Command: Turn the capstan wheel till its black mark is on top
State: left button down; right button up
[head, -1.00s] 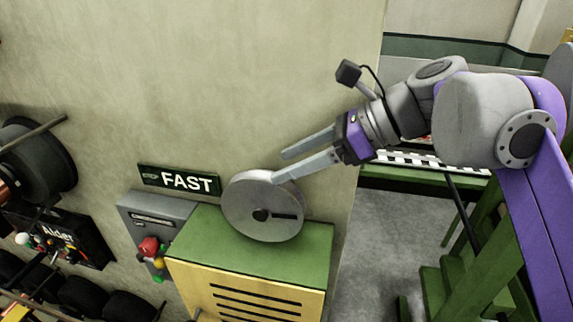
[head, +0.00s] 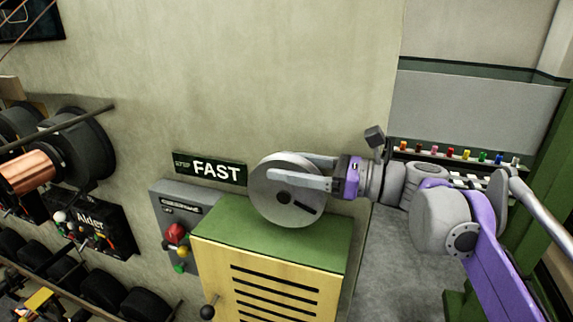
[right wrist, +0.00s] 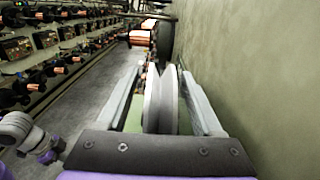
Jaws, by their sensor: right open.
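The grey capstan wheel (head: 268,205) stands upright above the green-topped cabinet. Its black mark (head: 303,206) runs from the dark hub toward the lower right, so it is not on top. My right gripper (head: 292,170) reaches in from the right with its fingers open. One finger crosses in front of the wheel's upper face and the other passes behind its rim. In the right wrist view the wheel (right wrist: 160,100) stands edge-on between the two fingers, with a gap on the right side; contact on the left is unclear.
The cabinet (head: 270,237) has a green top and a yellow slotted front. A FAST sign (head: 210,168) hangs on the wall at left, above a grey control box (head: 170,215) with a red knob. Copper spools (head: 30,170) are further left. The wall above the wheel is bare.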

jog(key=shift+w+a, duration=0.2)
jog(key=shift+a, duration=0.15)
grip_shut()
dwell(1.2)
